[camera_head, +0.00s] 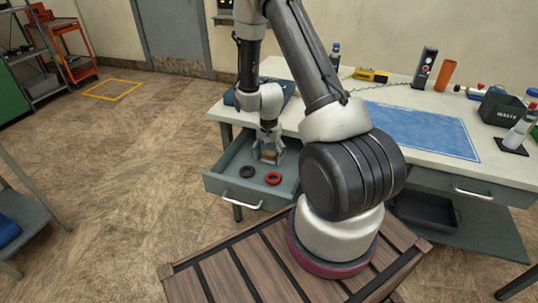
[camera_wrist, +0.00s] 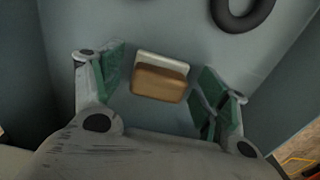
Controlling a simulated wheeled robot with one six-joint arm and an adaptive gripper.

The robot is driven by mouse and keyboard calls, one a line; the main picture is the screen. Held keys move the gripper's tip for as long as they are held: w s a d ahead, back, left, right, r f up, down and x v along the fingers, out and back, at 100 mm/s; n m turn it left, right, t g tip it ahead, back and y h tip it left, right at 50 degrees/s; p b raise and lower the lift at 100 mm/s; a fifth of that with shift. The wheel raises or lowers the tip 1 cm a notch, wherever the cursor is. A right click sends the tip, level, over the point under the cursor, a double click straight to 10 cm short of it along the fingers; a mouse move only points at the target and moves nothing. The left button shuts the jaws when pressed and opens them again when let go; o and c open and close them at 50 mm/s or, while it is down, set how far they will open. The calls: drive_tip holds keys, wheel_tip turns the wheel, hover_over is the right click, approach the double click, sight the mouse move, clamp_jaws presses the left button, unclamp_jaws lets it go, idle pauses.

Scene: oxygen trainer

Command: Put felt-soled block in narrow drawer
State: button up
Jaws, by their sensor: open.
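The felt-soled block (camera_wrist: 160,82) is tan-brown with a pale sole along one side. It rests on the floor of the open narrow drawer (camera_wrist: 140,22) in the wrist view. My gripper (camera_wrist: 160,90) is open, with its green-padded fingers on either side of the block and visible gaps to both. In the head view my gripper (camera_head: 268,156) is down inside the drawer (camera_head: 219,186), and the block (camera_head: 268,154) shows only as a small brown patch between the fingers.
A black ring (camera_head: 247,171) and a red ring (camera_head: 273,178) lie in the drawer's front part. The drawer walls stand close around my gripper. The worktop (camera_head: 345,92) above holds a blue mat (camera_head: 420,128), a dark bin (camera_head: 500,110) and bottles.

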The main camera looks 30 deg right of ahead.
wheel_tip(320, 180, up, 12)
wheel_tip(320, 180, up, 12)
drive_tip(key=n+t, duration=0.1)
drive_tip(key=n, duration=0.1)
hover_over(269, 153)
drive_tip(key=s+a, duration=0.2)
drive_tip(key=s, duration=0.1)
drive_tip(key=s+a+r+n+t, duration=0.1)
drive_tip(key=s+r+n, duration=0.3)
drive_tip(key=s+r, duration=0.4)
drive_tip(key=s+a+r+n+t, duration=0.2)
drive_tip(key=s+r+n, duration=0.2)
drive_tip(key=s+r, duration=0.4)
drive_tip(key=s, duration=0.4)
drive_tip(key=shift+s+r, duration=0.2)
drive_tip(key=shift+s, duration=0.2)
drive_tip(key=shift+c, duration=0.2)
